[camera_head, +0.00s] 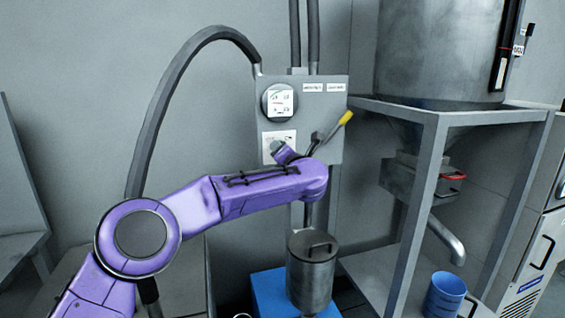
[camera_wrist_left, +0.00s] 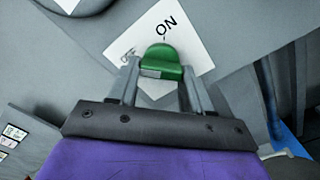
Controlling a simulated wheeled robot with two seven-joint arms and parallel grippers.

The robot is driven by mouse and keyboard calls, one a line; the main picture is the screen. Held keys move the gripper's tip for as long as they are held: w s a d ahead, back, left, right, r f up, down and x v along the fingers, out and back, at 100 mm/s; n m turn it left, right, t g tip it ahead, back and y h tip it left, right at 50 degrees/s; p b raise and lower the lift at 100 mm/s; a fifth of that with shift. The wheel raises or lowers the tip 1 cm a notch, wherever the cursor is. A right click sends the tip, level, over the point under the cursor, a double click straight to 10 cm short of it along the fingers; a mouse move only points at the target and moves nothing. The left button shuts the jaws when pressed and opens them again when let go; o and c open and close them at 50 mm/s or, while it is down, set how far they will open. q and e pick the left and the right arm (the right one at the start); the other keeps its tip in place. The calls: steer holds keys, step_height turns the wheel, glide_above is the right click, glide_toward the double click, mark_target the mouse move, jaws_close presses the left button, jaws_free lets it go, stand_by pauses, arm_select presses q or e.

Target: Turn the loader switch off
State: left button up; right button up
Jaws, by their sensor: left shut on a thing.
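The loader switch is a green knob (camera_wrist_left: 160,57) on a white label plate (camera_wrist_left: 204,47) marked ON and OFF, seen in the left wrist view. ON is above the knob and OFF is to its left. The knob's exact setting is hard to tell. My left gripper (camera_wrist_left: 161,74) has its two fingers on either side of the knob, shut on it. In the head view a white label plate (camera_head: 272,135) shows on the grey control box (camera_head: 328,130); my purple left arm reaches it, and the knob is hidden there. My right gripper is not in view.
A round gauge (camera_head: 280,101) sits above the switch plate. A yellow-tipped lever (camera_head: 345,118) sticks out to its right. A lidded metal canister (camera_head: 311,275) stands below on a blue block (camera_head: 268,287). A metal frame (camera_head: 425,175) with a hopper and blue cup (camera_head: 444,296) is at right.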

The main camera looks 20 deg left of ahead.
arm_select(q)
steer(key=shift+f+n, duration=0.25)
steer(key=shift+n, duration=0.05)
stand_by(0.4)
steer(key=o, duration=1)
steer(key=shift+r, duration=0.15)
steer(key=shift+o, duration=0.2)
steer(key=shift+b, duration=0.3)
steer(key=b+v, duration=0.2)
steer(key=v, duration=0.8)
steer(key=shift+s+d+b, duration=0.2)
steer(key=shift+d+b, duration=0.05)
steer(key=shift+b, duration=0.1)
